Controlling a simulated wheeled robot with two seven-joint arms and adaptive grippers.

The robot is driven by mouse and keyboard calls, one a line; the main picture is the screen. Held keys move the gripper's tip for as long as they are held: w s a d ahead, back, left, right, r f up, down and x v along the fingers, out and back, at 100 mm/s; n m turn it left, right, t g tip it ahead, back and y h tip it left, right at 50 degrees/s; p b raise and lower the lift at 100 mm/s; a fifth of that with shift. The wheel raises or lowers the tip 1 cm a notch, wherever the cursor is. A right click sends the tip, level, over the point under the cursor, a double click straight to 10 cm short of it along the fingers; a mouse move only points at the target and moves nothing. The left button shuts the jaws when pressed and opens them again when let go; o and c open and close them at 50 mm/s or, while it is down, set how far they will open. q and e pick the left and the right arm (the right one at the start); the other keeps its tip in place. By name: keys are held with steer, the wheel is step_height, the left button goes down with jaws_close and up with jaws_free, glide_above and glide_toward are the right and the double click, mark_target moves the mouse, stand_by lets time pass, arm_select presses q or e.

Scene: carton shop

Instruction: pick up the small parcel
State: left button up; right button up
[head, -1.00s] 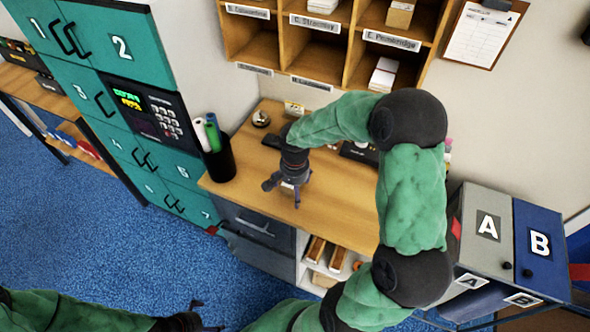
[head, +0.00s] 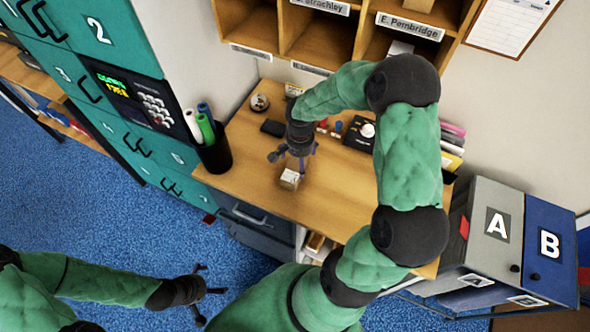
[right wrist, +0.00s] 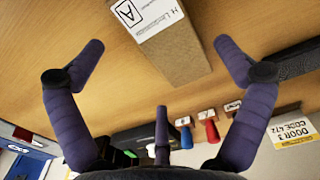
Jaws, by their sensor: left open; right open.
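The small parcel (head: 290,178) is a brown box with a white label, lying on the wooden counter (head: 345,200). In the right wrist view the parcel (right wrist: 160,45) shows a label with a boxed letter A. My right gripper (head: 294,155) is open just above and beside the parcel, pointing down at the counter. In the right wrist view its fingers are spread wide, with the parcel beyond and between the two outer fingertips, and nothing is held. My left gripper (head: 205,292) is open and empty, low over the blue floor.
A black pen cup (head: 216,153) stands at the counter's left edge. A bell (head: 260,103), stamps (right wrist: 208,125) and a black box (head: 360,133) sit toward the back. Teal lockers stand left; bins A (head: 497,222) and B (head: 549,243) stand right. The counter's front is clear.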

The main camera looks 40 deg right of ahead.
mark_target(298, 168)
steer(key=shift+s+a+f, duration=0.1)
steer(key=shift+a+f, duration=0.05)
steer(key=shift+f, duration=2.4)
steer(key=shift+a, duration=0.1)
steer(key=c, duration=1.3)
steer(key=shift+o, duration=0.2)
